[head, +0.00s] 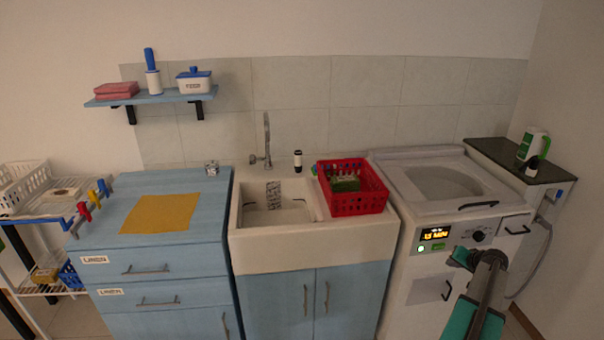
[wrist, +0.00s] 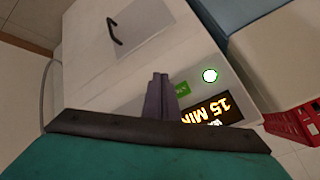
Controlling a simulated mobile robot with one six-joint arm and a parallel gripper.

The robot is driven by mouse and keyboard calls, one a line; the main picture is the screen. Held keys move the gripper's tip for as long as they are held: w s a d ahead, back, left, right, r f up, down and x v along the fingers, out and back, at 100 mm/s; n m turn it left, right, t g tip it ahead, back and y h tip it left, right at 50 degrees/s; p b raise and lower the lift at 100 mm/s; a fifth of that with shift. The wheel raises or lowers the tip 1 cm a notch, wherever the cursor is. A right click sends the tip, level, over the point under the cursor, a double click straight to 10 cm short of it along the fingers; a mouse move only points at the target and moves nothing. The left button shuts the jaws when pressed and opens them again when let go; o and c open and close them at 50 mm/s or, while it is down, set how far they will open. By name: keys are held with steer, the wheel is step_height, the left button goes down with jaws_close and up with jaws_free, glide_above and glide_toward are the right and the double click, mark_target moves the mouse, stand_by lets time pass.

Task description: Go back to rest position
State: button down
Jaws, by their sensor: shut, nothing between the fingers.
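My gripper (wrist: 160,82) shows in the wrist view with its dark fingers together and nothing between them. In the head view my teal and dark arm (head: 480,305) rises from the lower right, in front of the washing machine (head: 408,262). In the wrist view the machine's white front (wrist: 85,60) fills much of the picture, tilted. Its lit display (wrist: 215,110) reads "15 MIN", and a round green-white light (wrist: 209,76) is beside it. The fingers are apart from other objects as far as I can see.
A red basket (head: 355,203) stands on the sink (head: 310,235). A blue cabinet (head: 115,230) with an orange cloth (head: 160,212) is on the left. A dark shelf (head: 505,165) holds a green-white bottle (head: 531,143). A wall shelf (head: 150,98) hangs at upper left.

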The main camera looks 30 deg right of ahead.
steer(key=w+a+f+n+y, duration=0.2)
steer(key=w+a+f, duration=0.3)
steer(key=w+a, duration=0.4)
steer(key=w+a+f+n+y, duration=0.1)
steer(key=w+a+f, duration=0.3)
steer(key=w+a, duration=0.55)
steer(key=a+f+n+g+y, duration=0.15)
steer(key=a+f, duration=0.25)
steer(key=a, duration=0.6)
steer(key=s+a+f+n+g+y, duration=0.15)
steer(key=a+f, duration=0.25)
steer(key=a, duration=0.6)
steer(key=a+f+n+y, duration=0.15)
steer(key=a+f, duration=0.25)
steer(key=a, duration=0.7)
steer(key=s+a+f+n+g, duration=0.2)
steer(key=s+a+f+g, duration=0.15)
steer(key=s+a, duration=0.6)
steer(key=s+a+f+n+g, duration=0.2)
steer(key=s+a+f, duration=0.35)
steer(key=a, duration=0.65)
steer(key=s+d+r+g+h, duration=0.1)
steer(key=s+g+h, duration=0.3)
steer(key=s, duration=1.6)
steer(key=shift+r+n+g, duration=0.3)
steer(key=shift+n+g, duration=0.15)
steer(key=shift+g, duration=0.2)
